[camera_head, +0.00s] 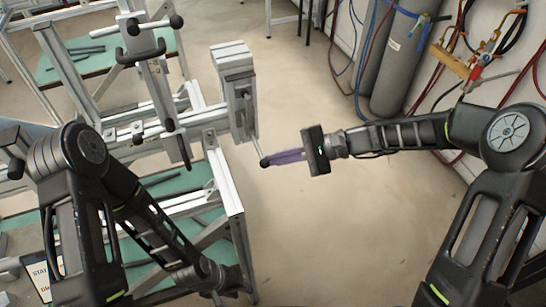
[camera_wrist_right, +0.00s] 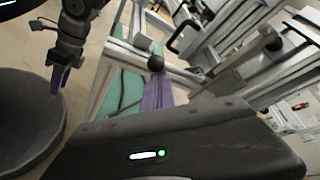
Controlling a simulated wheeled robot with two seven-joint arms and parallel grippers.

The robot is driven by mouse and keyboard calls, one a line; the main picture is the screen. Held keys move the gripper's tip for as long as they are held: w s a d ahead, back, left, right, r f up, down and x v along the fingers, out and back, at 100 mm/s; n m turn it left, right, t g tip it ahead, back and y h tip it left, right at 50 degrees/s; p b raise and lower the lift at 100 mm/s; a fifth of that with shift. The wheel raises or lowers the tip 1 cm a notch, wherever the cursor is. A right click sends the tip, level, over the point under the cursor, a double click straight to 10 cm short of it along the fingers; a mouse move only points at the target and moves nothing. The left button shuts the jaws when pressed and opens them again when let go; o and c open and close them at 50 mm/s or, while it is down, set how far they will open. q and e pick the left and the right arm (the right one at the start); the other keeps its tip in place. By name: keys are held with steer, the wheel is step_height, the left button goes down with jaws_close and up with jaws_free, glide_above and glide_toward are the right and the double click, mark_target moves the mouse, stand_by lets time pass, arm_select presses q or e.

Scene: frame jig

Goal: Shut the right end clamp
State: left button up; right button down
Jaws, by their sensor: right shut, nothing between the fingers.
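The right end clamp (camera_head: 240,98) is at the right end of the aluminium frame jig. Its thin lever slants down to a black ball knob (camera_head: 264,162). My right gripper (camera_head: 270,160) comes in from the right, its purple fingers shut and empty, with the tips at the knob. In the right wrist view the knob (camera_wrist_right: 156,63) shows just beyond the fingers (camera_wrist_right: 157,92); I cannot tell whether they touch. My left gripper (camera_head: 236,282) is low at the jig's front corner; its purple fingers show in the right wrist view (camera_wrist_right: 60,80), but their opening is unclear.
The jig's other handles (camera_head: 150,48) and beams stand left of the clamp. A green shelf (camera_head: 190,205) lies below. Grey gas cylinders (camera_head: 400,55) and hoses stand by the wall at the back right. The floor (camera_head: 310,230) right of the jig is clear.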

steer(key=shift+s+r, duration=0.1)
steer(key=shift+r, duration=0.45)
arm_select(q)
steer(key=shift+f, duration=0.1)
